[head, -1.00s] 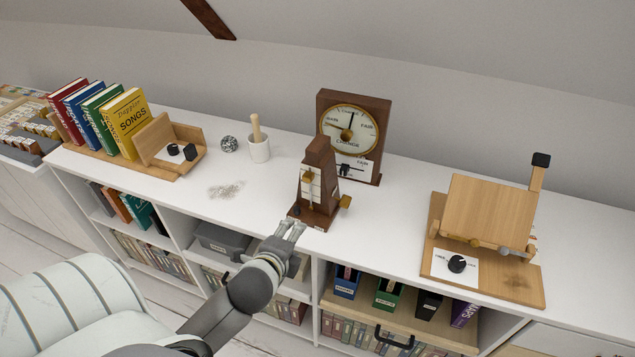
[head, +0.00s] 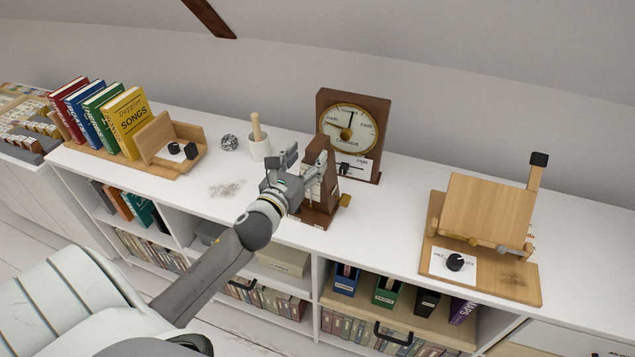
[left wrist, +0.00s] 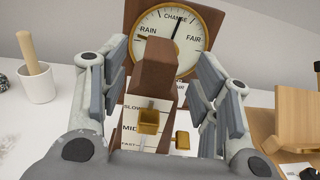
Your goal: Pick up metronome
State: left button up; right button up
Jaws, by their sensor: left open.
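The metronome (head: 322,192) is a brown wooden tapered block with a brass key on its right side. It stands upright on the white shelf top, in front of the barometer. In the left wrist view the metronome (left wrist: 157,72) rises between my fingers, with its scale plate and brass weight facing me. My left gripper (head: 301,163) is at the metronome, open. In the left wrist view the left gripper (left wrist: 157,85) has one finger on each side of the metronome, with gaps visible. The metronome's lower part is hidden by the gripper body. My right gripper is not in view.
A wooden barometer (head: 367,107) stands close behind the metronome. A white mortar with pestle (head: 259,147) and a dark ball (head: 229,142) are to the left. A wooden stand with a dial (head: 488,212) is to the right. Books (head: 124,118) stand at the far left.

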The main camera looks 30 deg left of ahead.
aim_at(324, 135)
pick_arm(q)
jog(key=shift+w, duration=0.6)
jog(key=shift+w+a+r, duration=0.1)
jog(key=shift+w, duration=0.15)
jog(key=w, duration=0.1)
jog(key=w+p, duration=0.1)
jog(key=w, duration=0.2)
jog(key=shift+a+p, duration=0.25)
jog(key=shift+p, duration=0.15)
jog(key=shift+w, duration=0.3)
jog(key=shift+s, duration=0.1)
grip_shut()
